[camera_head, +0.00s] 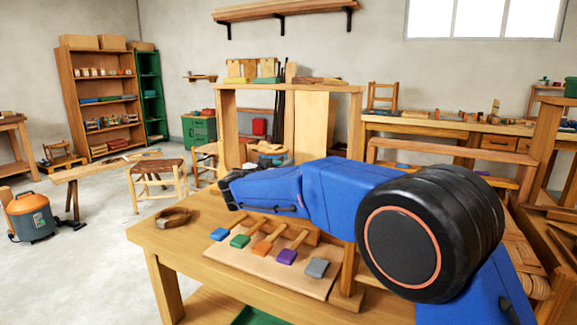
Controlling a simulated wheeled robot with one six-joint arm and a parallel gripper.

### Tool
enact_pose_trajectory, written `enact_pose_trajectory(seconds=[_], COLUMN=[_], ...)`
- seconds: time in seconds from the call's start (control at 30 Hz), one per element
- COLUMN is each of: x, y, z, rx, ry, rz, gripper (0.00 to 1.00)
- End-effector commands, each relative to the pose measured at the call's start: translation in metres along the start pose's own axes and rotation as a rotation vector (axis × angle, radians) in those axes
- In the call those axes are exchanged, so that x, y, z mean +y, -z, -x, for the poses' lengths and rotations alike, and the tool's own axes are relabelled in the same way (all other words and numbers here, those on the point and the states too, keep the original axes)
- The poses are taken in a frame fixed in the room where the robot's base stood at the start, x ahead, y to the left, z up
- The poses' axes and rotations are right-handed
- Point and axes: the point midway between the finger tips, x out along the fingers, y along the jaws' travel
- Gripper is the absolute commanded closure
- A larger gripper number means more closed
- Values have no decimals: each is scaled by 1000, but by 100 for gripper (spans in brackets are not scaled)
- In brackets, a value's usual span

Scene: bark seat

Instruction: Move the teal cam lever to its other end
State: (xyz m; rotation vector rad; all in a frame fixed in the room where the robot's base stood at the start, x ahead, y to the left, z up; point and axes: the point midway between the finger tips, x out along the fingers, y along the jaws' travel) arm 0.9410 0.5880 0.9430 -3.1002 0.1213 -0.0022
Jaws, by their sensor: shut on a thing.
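My blue arm reaches across the workbench (190,245) from the right. My gripper (229,197) is the dark end at the arm's left tip, just above the back part of the bench. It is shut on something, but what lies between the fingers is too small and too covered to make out. I cannot pick out a teal cam lever with certainty. A row of wooden-handled pieces with coloured ends lies in front of the arm: blue (219,234), green (240,241), orange (262,249), purple (287,257) and grey (317,268). The arm hides part of the bench behind it.
A brown ring-shaped strap (173,217) lies at the bench's left. A wooden frame (227,115) stands behind the arm.

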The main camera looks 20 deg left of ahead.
Motion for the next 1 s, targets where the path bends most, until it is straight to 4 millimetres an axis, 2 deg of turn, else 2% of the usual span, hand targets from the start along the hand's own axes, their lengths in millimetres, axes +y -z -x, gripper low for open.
enact_pose_trajectory(seconds=[0.5, 1.0], x=[-32, -40], y=[-7, -11], z=[0, 0], rx=[0, -1], ry=[0, 1], rz=[385, 493], gripper=[100, 100])
